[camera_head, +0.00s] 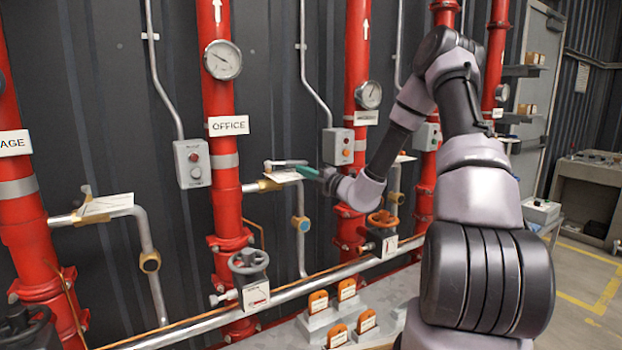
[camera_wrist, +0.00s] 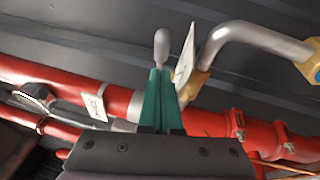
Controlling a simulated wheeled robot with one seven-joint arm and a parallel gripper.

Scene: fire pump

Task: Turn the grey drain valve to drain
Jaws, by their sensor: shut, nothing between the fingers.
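My gripper (camera_head: 278,163) has green fingers, closed together and empty, at the drain branch of the red OFFICE riser. In the wrist view the closed fingertips (camera_wrist: 160,72) point at the rounded end of a grey lever (camera_wrist: 161,42). The lever's end shows just beyond the tips; I cannot tell whether they touch. In the head view a grey lever end (camera_head: 267,164) lies just left of the fingertips. A white plate (camera_head: 284,176) and a brass valve body (camera_head: 268,185) are just below. The plate's text is unreadable, and part of the lever is hidden.
The OFFICE riser (camera_head: 222,110) stands left of the gripper. A grey push-button box (camera_head: 192,164) and a second box (camera_head: 338,147) hang nearby. A grey handwheel (camera_head: 249,264) sits below. Another drain lever (camera_head: 87,193) is at the left riser. Orange-tagged blocks (camera_head: 318,302) stand low in front.

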